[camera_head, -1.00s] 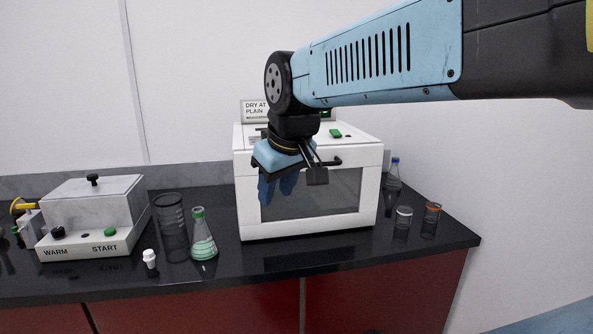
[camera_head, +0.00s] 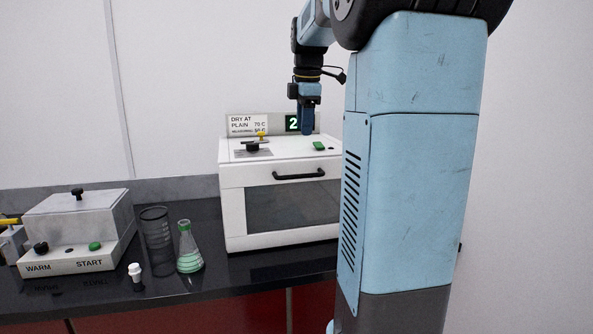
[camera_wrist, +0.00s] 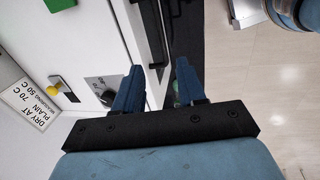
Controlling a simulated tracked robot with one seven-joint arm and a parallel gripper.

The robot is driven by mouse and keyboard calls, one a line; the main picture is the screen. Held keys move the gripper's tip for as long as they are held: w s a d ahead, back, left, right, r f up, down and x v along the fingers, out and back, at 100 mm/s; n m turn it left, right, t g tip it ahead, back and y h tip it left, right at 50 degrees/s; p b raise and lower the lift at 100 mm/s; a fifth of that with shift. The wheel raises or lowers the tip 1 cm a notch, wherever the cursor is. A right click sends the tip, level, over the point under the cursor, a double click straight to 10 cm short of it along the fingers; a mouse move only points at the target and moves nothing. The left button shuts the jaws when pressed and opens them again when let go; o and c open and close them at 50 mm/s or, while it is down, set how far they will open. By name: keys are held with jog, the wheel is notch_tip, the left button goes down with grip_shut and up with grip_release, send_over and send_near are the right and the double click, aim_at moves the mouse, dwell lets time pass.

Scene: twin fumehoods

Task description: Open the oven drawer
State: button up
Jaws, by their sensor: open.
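The oven (camera_head: 232,200) is a white box on the dark counter. Its front drawer (camera_head: 330,185) with a dark window is closed. The black bar handle (camera_head: 299,175) runs across the upper front. In the head view my gripper (camera_head: 306,130) points down, above the oven and apart from the handle. In the wrist view my gripper (camera_wrist: 160,72) is open and empty, with its two blue fingers spread. The handle (camera_wrist: 150,32) lies beyond the fingertips there, roughly in line with the gap. My arm hides the oven's right side in the head view.
The oven top carries a black knob (camera_head: 253,146), a green button (camera_head: 319,146) and a yellow knob (camera_head: 262,136).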

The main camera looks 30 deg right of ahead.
aim_at(300, 167)
jog(key=w+f, duration=0.1)
jog(key=f, duration=0.3)
jog(key=w+f, duration=0.1)
jog(key=f, duration=0.8)
jog(key=shift+w+d+f, duration=0.2)
jog(key=shift+w+d, duration=0.05)
jog(key=shift+w, duration=0.15)
jog(key=shift+c, duration=0.4)
grip_shut()
jog(key=shift+r, duration=0.1)
